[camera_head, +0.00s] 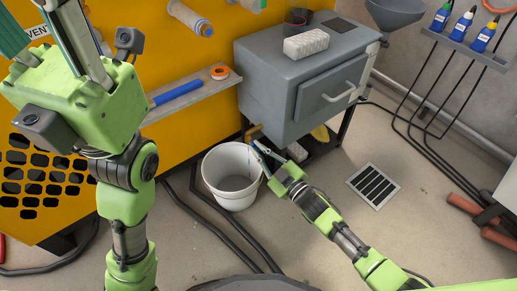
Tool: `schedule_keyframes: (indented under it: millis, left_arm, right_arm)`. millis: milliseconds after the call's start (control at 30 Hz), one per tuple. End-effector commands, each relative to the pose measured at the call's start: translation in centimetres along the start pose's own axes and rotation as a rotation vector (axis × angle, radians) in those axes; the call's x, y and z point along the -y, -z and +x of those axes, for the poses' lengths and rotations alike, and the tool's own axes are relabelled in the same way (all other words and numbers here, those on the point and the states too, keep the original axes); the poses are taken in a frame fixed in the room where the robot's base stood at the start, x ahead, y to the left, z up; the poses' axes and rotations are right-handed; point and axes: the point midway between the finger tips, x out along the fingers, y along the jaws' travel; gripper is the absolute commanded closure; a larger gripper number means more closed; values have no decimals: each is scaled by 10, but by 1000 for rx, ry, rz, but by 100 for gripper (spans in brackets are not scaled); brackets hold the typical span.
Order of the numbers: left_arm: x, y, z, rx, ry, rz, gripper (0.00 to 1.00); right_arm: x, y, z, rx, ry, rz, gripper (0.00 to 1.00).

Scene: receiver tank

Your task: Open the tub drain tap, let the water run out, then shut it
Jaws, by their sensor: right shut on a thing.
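A small brass-yellow fitting (252,132), seemingly the drain tap, shows under the left front of the grey cabinet-like tank (262,102). My right gripper (263,149) is just below it, above the right rim of a white bucket (216,184). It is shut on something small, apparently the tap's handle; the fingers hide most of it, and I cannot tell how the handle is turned.
A yellow machine (110,170) with a shelf (195,93) holding a blue tool and orange tape stands at the left. A white block (306,44) lies on the tank's top. Dark hoses cross the floor. Bottles (461,27) stand on a rack. Floor around the drain grate (373,186) is clear.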

Motion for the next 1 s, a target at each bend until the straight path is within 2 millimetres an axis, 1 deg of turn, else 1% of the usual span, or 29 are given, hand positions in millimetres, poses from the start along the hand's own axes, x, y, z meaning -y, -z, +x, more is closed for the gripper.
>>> schedule_keyframes:
  millis: [133,167,200,533,633,767,1000]
  left_arm:
    - [0,0,0,0,0,0,60]
    - [0,0,0,0,0,0,60]
    - [0,0,0,1,0,0,60]
    - [0,0,0,3,0,1,60]
    - [0,0,0,2,0,1,60]
    - [0,0,0,2,0,1,60]
    - [0,0,0,1,0,0,60]
  right_arm:
    - [1,-2,-1,3,2,-1,100]
    - [1,-2,-1,3,2,-1,86]
    - [1,-2,-1,3,2,-2,76]
    - [0,-1,-1,1,1,-2,76]
    - [0,-1,-7,2,1,-2,76]
    - [1,-2,-26,4,2,-2,76]
    - [1,-2,-79,4,3,-2,76]
